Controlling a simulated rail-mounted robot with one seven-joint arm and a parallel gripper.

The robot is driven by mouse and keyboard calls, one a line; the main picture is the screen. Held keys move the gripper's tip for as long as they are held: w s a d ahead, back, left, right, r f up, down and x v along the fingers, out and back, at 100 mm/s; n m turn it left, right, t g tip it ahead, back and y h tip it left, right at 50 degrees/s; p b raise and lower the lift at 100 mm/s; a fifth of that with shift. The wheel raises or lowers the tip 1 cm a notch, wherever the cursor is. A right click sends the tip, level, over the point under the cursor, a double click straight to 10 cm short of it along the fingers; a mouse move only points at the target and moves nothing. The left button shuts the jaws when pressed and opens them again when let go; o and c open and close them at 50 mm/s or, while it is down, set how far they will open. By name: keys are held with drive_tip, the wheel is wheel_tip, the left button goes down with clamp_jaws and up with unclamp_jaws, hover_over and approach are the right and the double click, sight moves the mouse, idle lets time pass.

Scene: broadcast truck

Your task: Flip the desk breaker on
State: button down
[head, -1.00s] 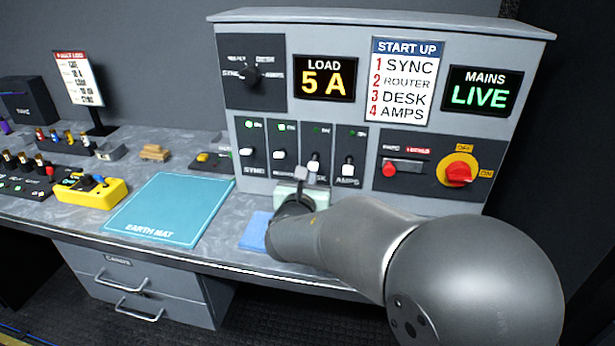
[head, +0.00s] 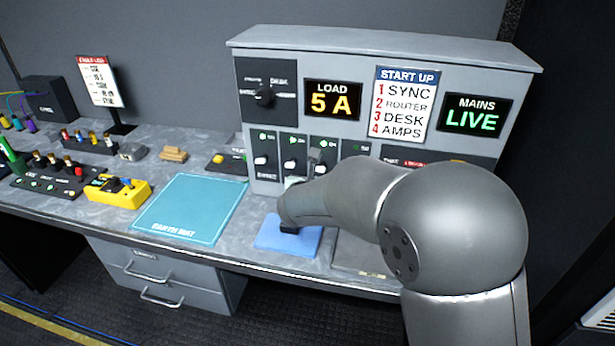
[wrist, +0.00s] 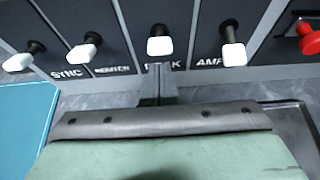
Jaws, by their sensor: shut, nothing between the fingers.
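The desk breaker has a white-tipped lever, third in the row on the grey panel (head: 385,50). In the wrist view, the desk breaker lever (wrist: 160,46) is in the middle, its label partly covered by my fingers. In the head view, the desk breaker lever (head: 321,169) sits about level with the sync (head: 260,160) and router (head: 290,167) levers; its small lamp looks green, though this is hard to read. My gripper (wrist: 157,88) is shut and empty, just below the desk lever. I cannot tell whether they touch.
The amps lever (wrist: 233,52) stands close to the right of my fingers. My arm hides it in the head view. A red switch (wrist: 310,38) is further right. The load display (head: 333,100) reads 5 A. A teal earth mat (head: 190,208) lies on the desk.

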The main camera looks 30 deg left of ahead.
drive_tip(key=shift+r, duration=0.1)
drive_tip(key=shift+r+p, duration=0.5)
drive_tip(key=shift+r, duration=0.25)
drive_tip(key=f+b, duration=0.1)
drive_tip(key=b, duration=0.1)
drive_tip(key=s+f+b, duration=0.1)
drive_tip(key=f, duration=0.1)
drive_tip(key=f+b, duration=0.2)
drive_tip(key=shift+s+d+b, duration=0.2)
drive_tip(key=shift+s+b, duration=0.1)
drive_tip(key=shift+b, duration=0.05)
drive_tip(key=s+d+r+p, duration=0.1)
drive_tip(key=s+d+r, duration=0.1)
drive_tip(key=s+r, duration=0.5)
drive_tip(key=shift+s, duration=0.15)
drive_tip(key=shift+r, duration=0.1)
